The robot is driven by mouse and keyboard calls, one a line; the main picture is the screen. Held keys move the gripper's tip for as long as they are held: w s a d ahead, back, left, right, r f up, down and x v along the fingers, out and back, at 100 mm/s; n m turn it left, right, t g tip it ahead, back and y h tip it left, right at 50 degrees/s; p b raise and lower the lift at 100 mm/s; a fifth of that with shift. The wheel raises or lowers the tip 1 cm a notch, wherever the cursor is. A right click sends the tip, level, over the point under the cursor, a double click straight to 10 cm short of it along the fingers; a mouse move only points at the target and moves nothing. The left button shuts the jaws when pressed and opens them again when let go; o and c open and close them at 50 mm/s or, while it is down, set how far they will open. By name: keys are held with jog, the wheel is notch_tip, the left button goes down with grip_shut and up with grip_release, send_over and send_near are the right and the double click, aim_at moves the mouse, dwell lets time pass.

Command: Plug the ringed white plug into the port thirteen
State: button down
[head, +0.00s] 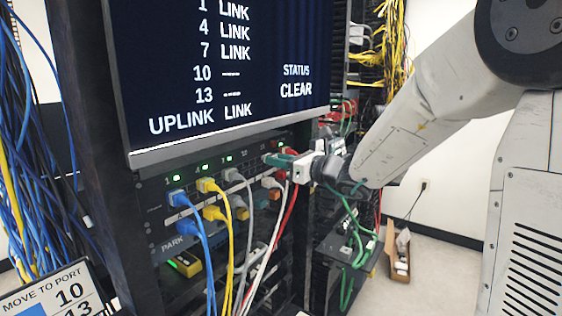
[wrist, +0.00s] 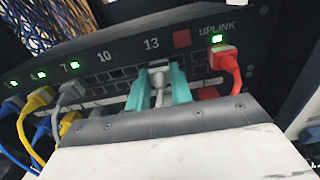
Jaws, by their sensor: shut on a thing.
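My gripper (head: 280,159) has teal fingers and is at the right part of the switch panel, just left of the red uplink plug. In the wrist view my gripper (wrist: 159,88) is shut on a pale grey-white plug (wrist: 158,77), in front of the panel below the label 13 (wrist: 152,43). The plug's tip is at the port row; I cannot tell whether it is inside port thirteen. A ring on it cannot be made out. A white cable (head: 270,240) hangs below the gripper in the head view.
The red uplink plug (wrist: 226,62) sits close right of my fingers, under a green light. Blue (head: 177,198), yellow (head: 207,185) and grey (head: 235,175) plugs fill ports to the left. Port 10 (wrist: 112,75) looks empty. The screen (head: 225,70) shows dashes for 10 and 13, status CLEAR.

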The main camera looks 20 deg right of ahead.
jog(key=shift+w+a, duration=0.1)
jog(key=shift+w, duration=0.1)
dwell(0.6)
jog(key=shift+s, duration=0.1)
jog(key=shift+v, duration=1.95)
jog(key=v, duration=0.5)
jog(key=x, duration=0.7)
